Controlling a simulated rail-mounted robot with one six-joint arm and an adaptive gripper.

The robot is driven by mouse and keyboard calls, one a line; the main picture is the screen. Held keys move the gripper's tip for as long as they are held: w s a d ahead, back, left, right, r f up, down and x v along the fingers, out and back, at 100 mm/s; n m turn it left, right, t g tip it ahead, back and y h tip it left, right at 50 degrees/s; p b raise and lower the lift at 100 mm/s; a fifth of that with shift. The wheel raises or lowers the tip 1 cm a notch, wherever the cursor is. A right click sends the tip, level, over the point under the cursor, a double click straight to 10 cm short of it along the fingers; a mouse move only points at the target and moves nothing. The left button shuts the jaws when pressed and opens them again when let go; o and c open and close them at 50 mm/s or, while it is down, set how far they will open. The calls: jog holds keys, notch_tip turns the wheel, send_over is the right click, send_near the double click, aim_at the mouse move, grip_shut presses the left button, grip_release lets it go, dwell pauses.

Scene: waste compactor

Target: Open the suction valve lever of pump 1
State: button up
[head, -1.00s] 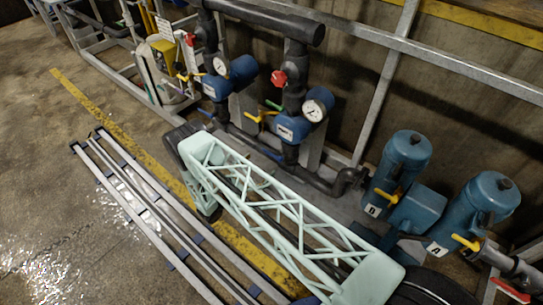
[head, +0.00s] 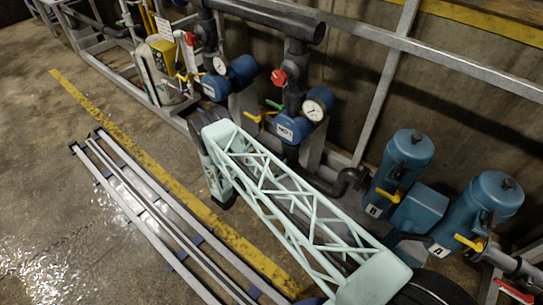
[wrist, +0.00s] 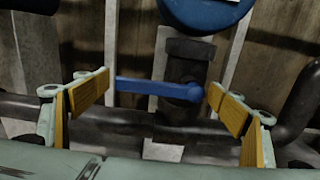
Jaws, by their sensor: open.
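A blue valve lever (wrist: 150,87) lies nearly level in the wrist view, its pivot at the right on a dark pipe fitting (wrist: 188,68). My gripper (wrist: 158,91) is open, with yellow-padded fingers to the left and right of the lever. The lever's free end is close to the left finger and its pivot close to the right one. I cannot tell whether either finger touches it. In the head view my pale green arm hides the lever and gripper. Above it stands a blue pump (head: 291,128) with a gauge; a second blue pump (head: 216,88) is further left.
A red-handled valve (head: 279,77) and yellow levers are on the pipes nearby. Dark pipes (wrist: 300,105) run beside and below the lever. Two teal canisters (head: 404,160) stand at the right. My rail lies on the floor at the left, beside a yellow line (head: 110,110).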

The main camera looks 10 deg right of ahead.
jog(key=shift+c, duration=0.9)
jog(key=c, duration=1)
